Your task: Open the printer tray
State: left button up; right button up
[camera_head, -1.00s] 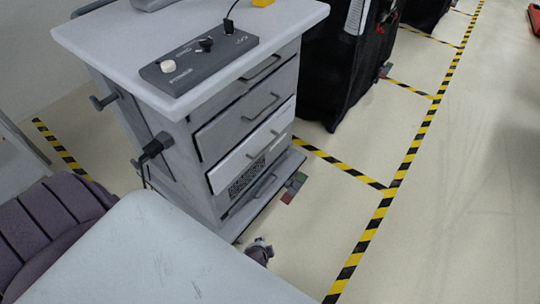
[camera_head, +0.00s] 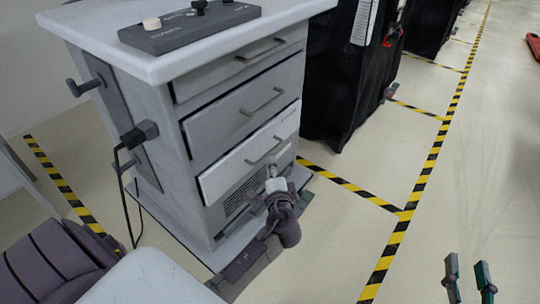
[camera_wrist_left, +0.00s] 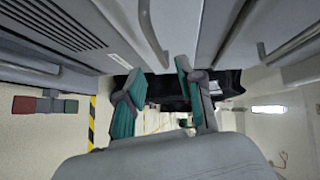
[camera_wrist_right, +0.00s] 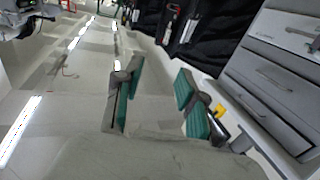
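A grey cabinet (camera_head: 165,110) has several stacked drawers with bar handles. The third front down, lighter than the others, looks like the printer tray (camera_head: 225,175); its bar handle (camera_head: 265,149) is at the middle of the front. My left gripper (camera_head: 274,180) is just below and in front of this handle. In the left wrist view its fingers (camera_wrist_left: 162,95) are apart with nothing between them, and a handle (camera_wrist_left: 152,35) shows just beyond them. My right gripper (camera_head: 469,272) is open and empty over the floor at lower right; its spread fingers also show in the right wrist view (camera_wrist_right: 158,100).
A grey control box (camera_head: 185,25) with a knob lies on the cabinet top. A plug with a black cable (camera_head: 122,165) hangs at its left side. A black-covered cart (camera_head: 335,85) stands close on the right.

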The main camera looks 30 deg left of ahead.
aim_at(270, 151)
pick_arm(q)
jog(key=b+x, duration=0.1)
jog(key=x, duration=0.6)
jog(key=shift+w+a+f, duration=0.15)
jog(key=shift+w, duration=0.05)
jog(key=shift+w+a+b, duration=0.25)
jog(key=shift+w+b, duration=0.05)
pick_arm(e)
notch_tip(270, 151, up, 7)
jog(key=s+t+y, duration=0.1)
jog(key=t+y, duration=0.1)
jog(key=t, duration=0.2)
jog(key=shift+a+r+t, duration=0.15)
jog(key=shift+a+t, duration=0.25)
jog(key=shift+s, duration=0.1)
pick_arm(q)
grip_shut()
